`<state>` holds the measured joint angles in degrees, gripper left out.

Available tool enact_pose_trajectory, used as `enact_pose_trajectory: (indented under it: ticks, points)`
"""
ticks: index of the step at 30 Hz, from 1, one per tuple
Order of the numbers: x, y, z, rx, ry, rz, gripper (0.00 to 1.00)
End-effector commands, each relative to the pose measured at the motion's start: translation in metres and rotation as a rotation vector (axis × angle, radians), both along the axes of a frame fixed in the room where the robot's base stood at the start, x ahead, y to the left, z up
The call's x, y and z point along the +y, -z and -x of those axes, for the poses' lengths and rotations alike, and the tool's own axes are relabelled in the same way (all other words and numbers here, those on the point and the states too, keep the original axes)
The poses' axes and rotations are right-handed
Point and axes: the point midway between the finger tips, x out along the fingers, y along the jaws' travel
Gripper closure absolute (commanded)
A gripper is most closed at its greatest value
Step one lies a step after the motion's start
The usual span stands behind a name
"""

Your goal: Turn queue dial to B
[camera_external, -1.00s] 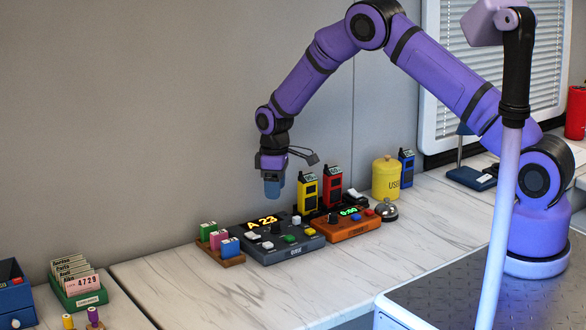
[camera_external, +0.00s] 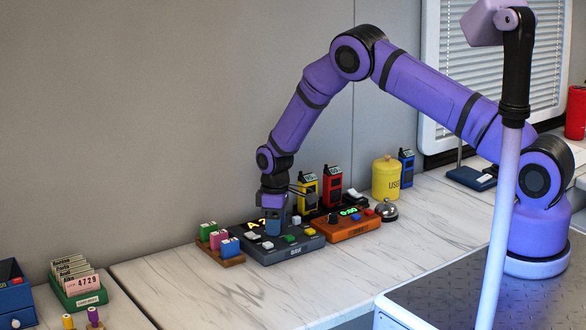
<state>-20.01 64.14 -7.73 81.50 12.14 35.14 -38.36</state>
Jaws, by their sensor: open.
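The dark grey queue box (camera_external: 288,252) sits on the marble counter. Its yellow display (camera_external: 255,225) is partly covered and shows an "A" at its left end. White, green and other small buttons show on its top. My gripper (camera_external: 275,230) points straight down over the back middle of the box, its blue fingers at or just above the dial's place. The dial is hidden behind the fingers. The gripper is open; whether the fingers touch the dial cannot be told from this view.
An orange timer box (camera_external: 345,231) stands close at the right, with yellow (camera_external: 307,192) and red (camera_external: 332,186) radios behind. A wooden tray (camera_external: 226,260) of coloured blocks adjoins the left. A bell (camera_external: 386,211) and yellow canister (camera_external: 386,178) stand farther right. The front counter is clear.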

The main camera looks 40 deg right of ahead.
Motion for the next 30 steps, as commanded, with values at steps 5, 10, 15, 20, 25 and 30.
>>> enact_pose_trajectory:
  ticks: [5,10,15,20,25,30]
  points:
    - [-0.0001,-0.0002,0.0001,0.000,0.000,0.000,0.67]
    - [-0.0001,-0.0003,0.0000,0.000,0.000,0.000,0.93]
    - [-0.0003,-0.0003,-0.0001,0.000,0.012,0.000,0.93]
    - [-0.0003,-0.0003,-0.0001,0.000,0.059,0.000,0.93]
    - [-0.0001,-0.0004,-0.0001,-0.001,0.161,0.001,0.93]
    - [-0.0001,-0.0004,-0.0001,-0.001,0.301,0.001,0.93]
